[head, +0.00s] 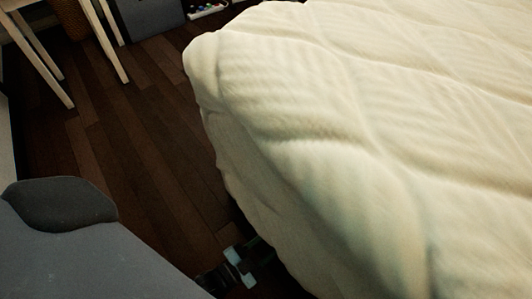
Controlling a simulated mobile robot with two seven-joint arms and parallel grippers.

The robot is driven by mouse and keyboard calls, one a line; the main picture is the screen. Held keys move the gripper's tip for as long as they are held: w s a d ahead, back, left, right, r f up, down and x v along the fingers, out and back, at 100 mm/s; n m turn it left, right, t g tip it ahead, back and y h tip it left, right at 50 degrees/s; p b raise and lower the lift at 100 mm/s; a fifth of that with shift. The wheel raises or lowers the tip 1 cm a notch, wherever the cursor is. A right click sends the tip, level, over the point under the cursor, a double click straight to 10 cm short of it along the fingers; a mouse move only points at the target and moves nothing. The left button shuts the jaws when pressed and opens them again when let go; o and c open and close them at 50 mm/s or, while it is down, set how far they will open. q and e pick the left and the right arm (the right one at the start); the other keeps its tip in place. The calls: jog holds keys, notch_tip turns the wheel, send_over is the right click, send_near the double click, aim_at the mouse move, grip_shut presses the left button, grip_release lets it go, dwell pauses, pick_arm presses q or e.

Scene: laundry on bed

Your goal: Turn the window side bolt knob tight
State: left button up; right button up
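I cannot make out a bolt knob in the head view. A large bed with a cream quilted cover (330,110) fills the right side. Low beside its near edge, at the bottom of the picture, is a small dark part with pale blocks (238,266). It appears to be the end of my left arm, which comes in from the lower left. It is too dark and small to tell its finger opening or whether it touches anything. The bed cover hides what lies to its right. My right gripper is not in view.
Dark wooden floor (130,125) lies open to the left of the bed. Pale wooden furniture legs (105,40) stand at the upper left. A grey box (150,17) and a tray of small coloured items (207,9) sit at the back, near the bed's far corner.

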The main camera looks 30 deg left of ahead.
pick_arm(q)
jog(key=m, duration=0.6)
jog(key=m+b, duration=0.1)
jog(key=m, duration=0.5)
dwell(0.7)
jog(key=o, duration=1)
jog(key=shift+c, duration=0.2)
jog(key=shift+s, duration=0.1)
jog(key=p+v, duration=0.1)
jog(key=v, duration=0.6)
jog(key=shift+s+p, duration=0.3)
jog(key=shift+p, duration=0.1)
jog(key=shift+a+r, duration=0.1)
